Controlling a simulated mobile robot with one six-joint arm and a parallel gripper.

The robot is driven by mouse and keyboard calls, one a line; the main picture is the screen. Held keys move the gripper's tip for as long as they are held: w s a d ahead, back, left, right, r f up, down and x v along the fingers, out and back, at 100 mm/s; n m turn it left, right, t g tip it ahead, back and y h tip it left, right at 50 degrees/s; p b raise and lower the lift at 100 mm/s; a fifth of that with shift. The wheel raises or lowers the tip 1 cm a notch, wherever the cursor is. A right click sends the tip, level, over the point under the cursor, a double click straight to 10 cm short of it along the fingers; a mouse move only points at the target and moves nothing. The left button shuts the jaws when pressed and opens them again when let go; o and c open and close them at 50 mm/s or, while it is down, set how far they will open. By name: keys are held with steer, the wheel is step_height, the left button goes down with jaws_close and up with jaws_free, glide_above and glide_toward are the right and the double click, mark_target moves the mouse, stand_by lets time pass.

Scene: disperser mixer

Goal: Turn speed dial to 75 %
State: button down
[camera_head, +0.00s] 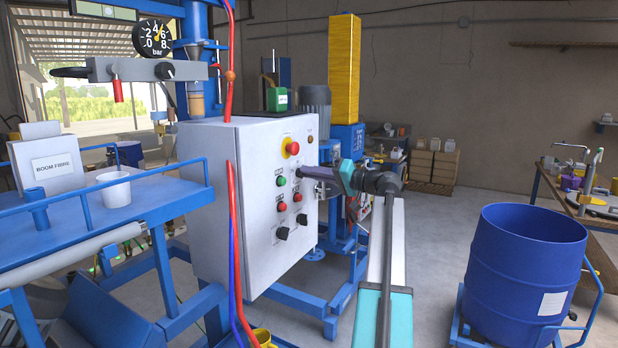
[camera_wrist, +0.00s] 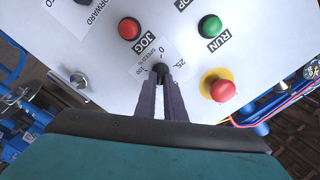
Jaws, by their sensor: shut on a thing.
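The speed dial (camera_wrist: 160,67) is a small black knob on a white plate printed "SPEED %" with 0, 25 and 100 legible. It sits on the white control box (camera_head: 215,200). My gripper (camera_wrist: 161,76) is shut on the dial, with its two dark purple fingers at either side of the knob. I cannot read the knob's pointer. In the head view my gripper (camera_head: 301,173) reaches the box's front from the right, and its fingertips hide the dial.
Around the dial are a red JOG button (camera_wrist: 129,28), a green RUN button (camera_wrist: 210,26) and a red mushroom button on yellow (camera_wrist: 222,90). Red and blue hoses (camera_head: 236,250) hang by the box's left. A blue drum (camera_head: 520,265) stands at right, with clear floor between.

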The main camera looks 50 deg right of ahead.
steer(key=shift+f+m, duration=0.1)
steer(key=shift+m, duration=1.4)
steer(key=c, duration=1.8)
jaws_free()
steer(key=shift+c, duration=0.2)
steer(key=shift+s+d, duration=0.1)
steer(key=shift+s, duration=0.05)
steer(key=b+v, duration=0.4)
steer(key=v, duration=0.9)
steer(key=shift+s, duration=0.3)
